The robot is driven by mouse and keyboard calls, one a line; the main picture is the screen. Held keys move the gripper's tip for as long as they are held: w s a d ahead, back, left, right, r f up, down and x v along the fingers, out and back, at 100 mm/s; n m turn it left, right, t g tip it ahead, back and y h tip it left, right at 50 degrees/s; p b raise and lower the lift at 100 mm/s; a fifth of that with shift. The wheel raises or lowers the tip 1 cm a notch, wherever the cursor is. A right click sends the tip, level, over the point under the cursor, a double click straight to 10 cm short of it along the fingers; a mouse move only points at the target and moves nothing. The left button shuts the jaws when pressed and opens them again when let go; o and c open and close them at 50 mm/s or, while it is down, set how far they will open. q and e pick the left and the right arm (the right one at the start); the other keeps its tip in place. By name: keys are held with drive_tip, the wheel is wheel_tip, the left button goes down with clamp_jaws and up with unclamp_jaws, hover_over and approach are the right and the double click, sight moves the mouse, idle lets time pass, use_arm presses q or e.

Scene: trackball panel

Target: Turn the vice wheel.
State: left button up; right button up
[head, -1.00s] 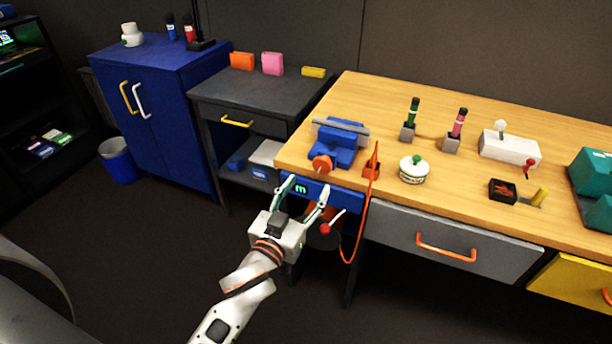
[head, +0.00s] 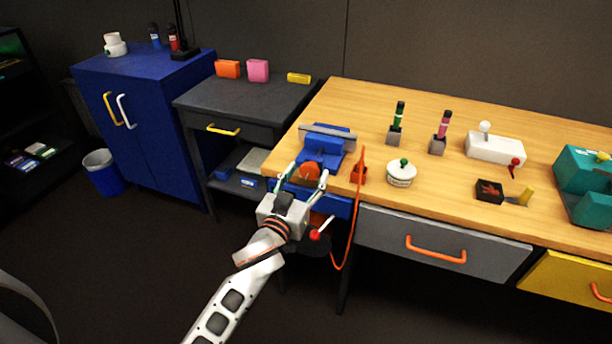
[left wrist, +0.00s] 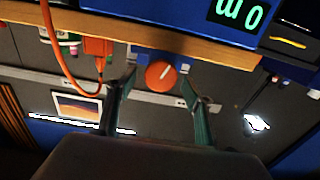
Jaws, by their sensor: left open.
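The blue vice (head: 322,146) sits at the left front corner of the wooden workbench. Its round orange wheel (head: 309,171) faces the front edge; in the left wrist view the wheel (left wrist: 160,75) shows a pale line on its face. My left gripper (head: 298,179) is open, with one finger on each side of the wheel in the head view. In the left wrist view the wheel lies between and beyond the fingertips (left wrist: 164,88). I cannot tell whether either finger touches it. My right gripper is not in view.
An orange holder with a cable (head: 358,174) stands just right of the vice. A lever with a red knob (head: 315,235) sticks out below the bench edge. A white round pot (head: 401,173) and a grey drawer (head: 440,244) are further right.

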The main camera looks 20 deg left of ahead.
use_arm(q)
drive_tip(key=c, duration=1.1)
